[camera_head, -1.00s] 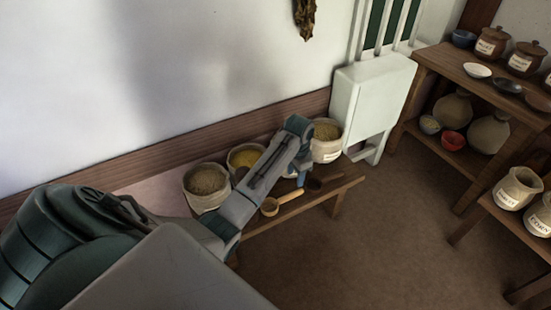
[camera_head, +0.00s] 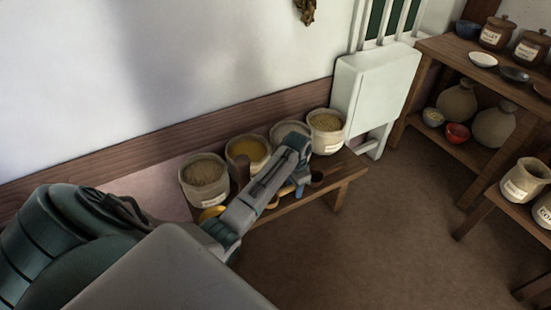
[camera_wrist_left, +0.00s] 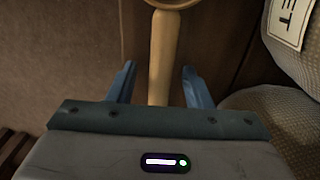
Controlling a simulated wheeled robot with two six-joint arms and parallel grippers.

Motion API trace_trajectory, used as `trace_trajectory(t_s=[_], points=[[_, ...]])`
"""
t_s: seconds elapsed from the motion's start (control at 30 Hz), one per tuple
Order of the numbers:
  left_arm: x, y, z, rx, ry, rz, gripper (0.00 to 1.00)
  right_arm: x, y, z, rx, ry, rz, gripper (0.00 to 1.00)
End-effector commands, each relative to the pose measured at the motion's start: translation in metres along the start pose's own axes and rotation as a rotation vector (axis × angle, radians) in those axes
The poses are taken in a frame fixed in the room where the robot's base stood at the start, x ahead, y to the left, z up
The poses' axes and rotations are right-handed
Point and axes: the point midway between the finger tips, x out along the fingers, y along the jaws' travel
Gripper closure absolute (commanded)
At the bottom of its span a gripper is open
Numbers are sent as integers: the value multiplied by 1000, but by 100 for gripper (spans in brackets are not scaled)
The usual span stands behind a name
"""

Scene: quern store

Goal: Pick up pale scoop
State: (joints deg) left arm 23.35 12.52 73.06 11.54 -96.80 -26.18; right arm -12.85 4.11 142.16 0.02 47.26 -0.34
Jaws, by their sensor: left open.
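The pale scoop (camera_wrist_left: 162,55) shows in the left wrist view, with its light wooden handle running up the middle and its bowl cut off by the top edge. My left gripper (camera_wrist_left: 160,82) is open, one blue finger on each side of the handle, with a gap on both sides. In the head view my left gripper (camera_head: 298,187) is low over the bench, and my forearm hides most of the pale scoop there. My right gripper is in neither current view.
Several grain sacks (camera_head: 205,182) line the back of the low bench (camera_head: 345,172). A sack also stands close right of the gripper in the wrist view (camera_wrist_left: 285,65). A dark scoop (camera_head: 316,179) lies beside the gripper. Shelves (camera_head: 425,120) stand right, beyond open floor.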

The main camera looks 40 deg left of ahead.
Motion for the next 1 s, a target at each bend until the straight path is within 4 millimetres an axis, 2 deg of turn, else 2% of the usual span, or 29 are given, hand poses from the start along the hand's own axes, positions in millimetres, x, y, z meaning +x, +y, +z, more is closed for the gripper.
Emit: trace_trajectory(t_s=[0.1,0.33,0.73,0.87,1.0], points=[[-1,0,0,0,0,0,55,2,0,-1,0,4,0,59],[-2,0,0,0,0,0,100,2,0,-1,0,4,-1,59],[-8,0,0,0,1,-1,100,3,0,-1,2,-8,-3,59],[-21,-1,-1,0,2,-1,100,10,0,-2,1,-9,-6,59],[-45,-1,-1,1,3,-1,100,17,0,-1,3,-24,-14,59]])
